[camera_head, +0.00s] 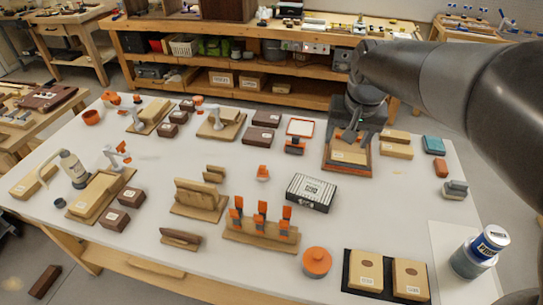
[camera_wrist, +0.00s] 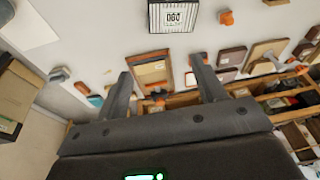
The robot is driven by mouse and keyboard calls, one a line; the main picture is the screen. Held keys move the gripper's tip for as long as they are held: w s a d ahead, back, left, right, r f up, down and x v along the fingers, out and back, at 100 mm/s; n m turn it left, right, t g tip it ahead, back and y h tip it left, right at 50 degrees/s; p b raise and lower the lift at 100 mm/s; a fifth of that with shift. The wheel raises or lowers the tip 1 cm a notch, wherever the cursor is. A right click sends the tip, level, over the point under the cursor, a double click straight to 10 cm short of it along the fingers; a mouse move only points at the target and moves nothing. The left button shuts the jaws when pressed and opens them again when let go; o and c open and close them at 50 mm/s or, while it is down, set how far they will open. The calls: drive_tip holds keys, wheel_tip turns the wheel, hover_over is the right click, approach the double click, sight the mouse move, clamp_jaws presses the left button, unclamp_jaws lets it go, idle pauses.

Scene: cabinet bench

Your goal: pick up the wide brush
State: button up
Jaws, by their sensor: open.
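I cannot pick out the wide brush with certainty in either view. Several orange-topped upright tools (camera_head: 262,212) stand in a wooden rack (camera_head: 258,237) at the front middle, but their kind is too small to tell. My gripper (camera_head: 350,132) is above the back right of the table, over or near a brown framed tray (camera_head: 368,166). In the wrist view my gripper (camera_wrist: 161,66) has its two fingers wide apart, and nothing is seen held between them. The framed tray (camera_wrist: 136,66) shows behind the gap between the fingers.
A striped box (camera_head: 310,193) sits at the table's middle. An orange round pot (camera_head: 316,262), a board with two wooden blocks (camera_head: 364,272) and a blue-and-white can (camera_head: 480,250) are at the front right. Clear white tabletop lies around the small orange piece (camera_head: 263,173).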

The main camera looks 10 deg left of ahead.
drive_tip(key=w+a+f+g, duration=0.2)
drive_tip(key=w+a+f, duration=0.6)
drive_tip(key=w+a, duration=0.3)
drive_tip(key=n, duration=0.1)
hover_over(262, 167)
drive_tip(key=shift+g+h, duration=0.4)
wheel_tip(262, 167, down, 13)
drive_tip(key=shift+s+a+r, duration=0.1)
wheel_tip(262, 167, down, 5)
drive_tip(key=shift+f, duration=0.1)
drive_tip(key=f, duration=0.5)
drive_tip(key=shift+w+f, duration=0.25)
drive_tip(key=shift+f, duration=0.05)
drive_tip(key=shift+c, duration=0.2)
drive_tip(key=c, duration=1)
drive_tip(key=shift+r, duration=0.1)
drive_tip(key=shift+c, duration=0.2)
